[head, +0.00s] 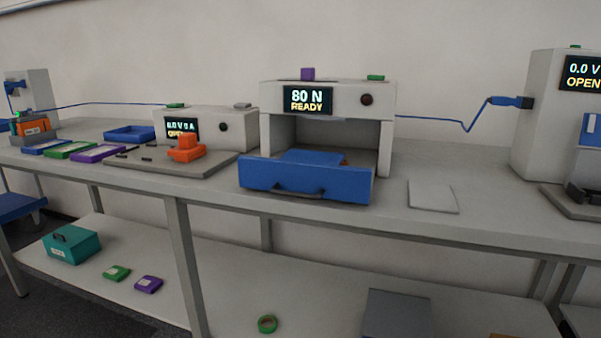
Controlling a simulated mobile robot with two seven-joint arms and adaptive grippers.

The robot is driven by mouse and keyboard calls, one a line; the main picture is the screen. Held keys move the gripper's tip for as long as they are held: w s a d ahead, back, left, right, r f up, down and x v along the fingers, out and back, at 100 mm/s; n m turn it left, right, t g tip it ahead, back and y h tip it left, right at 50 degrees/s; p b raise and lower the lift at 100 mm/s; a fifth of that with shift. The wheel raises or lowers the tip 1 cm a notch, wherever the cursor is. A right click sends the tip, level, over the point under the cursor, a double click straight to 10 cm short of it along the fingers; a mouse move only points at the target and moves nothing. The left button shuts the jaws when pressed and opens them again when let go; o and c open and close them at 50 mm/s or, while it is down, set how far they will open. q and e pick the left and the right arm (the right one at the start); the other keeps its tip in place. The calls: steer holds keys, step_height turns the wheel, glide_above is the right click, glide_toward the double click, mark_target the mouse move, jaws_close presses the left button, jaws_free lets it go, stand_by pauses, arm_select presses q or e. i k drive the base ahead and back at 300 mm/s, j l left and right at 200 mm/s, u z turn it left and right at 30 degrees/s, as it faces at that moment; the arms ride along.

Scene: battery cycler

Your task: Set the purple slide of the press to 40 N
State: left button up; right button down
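The press (329,98) stands on the bench in the middle of the head view. Its display (308,100) reads "80 N" and "READY". The purple slide (308,74) is a small purple block on the press's top, left of its middle. A green block (376,78) sits on the top to its right. A dark round knob (367,99) is on the front, right of the display. A blue drawer (306,180) with a dark handle sticks out at the front of the press. Neither of my grippers shows in the view.
A cycler box (240,128) with a display stands left of the press, an orange part (186,149) on a grey plate before it. A taller machine (545,110) reading "OPEN" is at right. A light pad (432,196) lies on otherwise clear bench between press and machine.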

mark_target(307, 74)
steer(key=i, duration=0.65)
steer(key=i+j+z, duration=0.1)
steer(key=i, duration=0.55)
